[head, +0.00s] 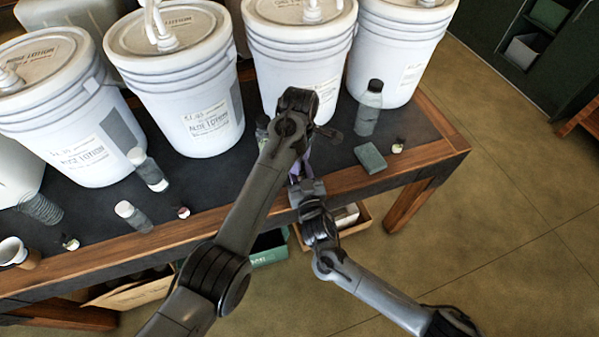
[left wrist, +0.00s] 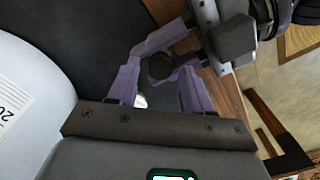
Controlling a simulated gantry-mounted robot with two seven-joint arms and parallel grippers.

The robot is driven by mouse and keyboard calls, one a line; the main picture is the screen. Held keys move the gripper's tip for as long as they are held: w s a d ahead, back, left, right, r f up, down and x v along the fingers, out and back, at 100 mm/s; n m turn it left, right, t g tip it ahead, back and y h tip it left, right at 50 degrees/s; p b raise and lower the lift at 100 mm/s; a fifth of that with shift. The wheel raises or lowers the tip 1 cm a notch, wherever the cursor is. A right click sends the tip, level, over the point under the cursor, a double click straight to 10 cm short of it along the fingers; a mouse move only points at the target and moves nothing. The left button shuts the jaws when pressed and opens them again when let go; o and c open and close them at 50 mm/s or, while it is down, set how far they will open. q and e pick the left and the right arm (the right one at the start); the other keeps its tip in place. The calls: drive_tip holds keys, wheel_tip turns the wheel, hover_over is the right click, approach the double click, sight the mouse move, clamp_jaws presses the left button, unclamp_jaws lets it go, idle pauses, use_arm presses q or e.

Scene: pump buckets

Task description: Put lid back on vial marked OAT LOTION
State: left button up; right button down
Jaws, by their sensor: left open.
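My left gripper (head: 299,168) has purple fingers and is low over the table's front edge, largely hidden by my arm in the head view. In the left wrist view its fingers (left wrist: 163,63) stand apart. A dark round piece (left wrist: 159,67) shows between them; I cannot tell if it is a lid or a vial top. My right gripper (head: 308,190) is close beside the left one; its jaws are not clear. Vials stand or lie on the table: a dark-capped one (head: 370,107), a pale one (head: 148,170) and another (head: 133,215). I cannot read OAT LOTION on any vial.
Several white lotion buckets (head: 195,100) line the back of the table. A green-grey block (head: 370,158) and a small capped item (head: 398,146) lie at the right. A small red-and-white item (head: 183,212), a coil (head: 40,208) and a cup (head: 14,252) are at the left.

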use_arm(q)
drive_tip(key=shift+f, duration=0.4)
drive_tip(key=c, duration=0.9)
drive_tip(key=o, duration=1)
drive_tip(key=shift+r, duration=0.15)
drive_tip(key=shift+r, duration=2.15)
drive_tip(key=o, duration=0.5)
drive_tip(key=shift+o, duration=0.2)
use_arm(e)
drive_tip(key=c, duration=0.7)
unclamp_jaws()
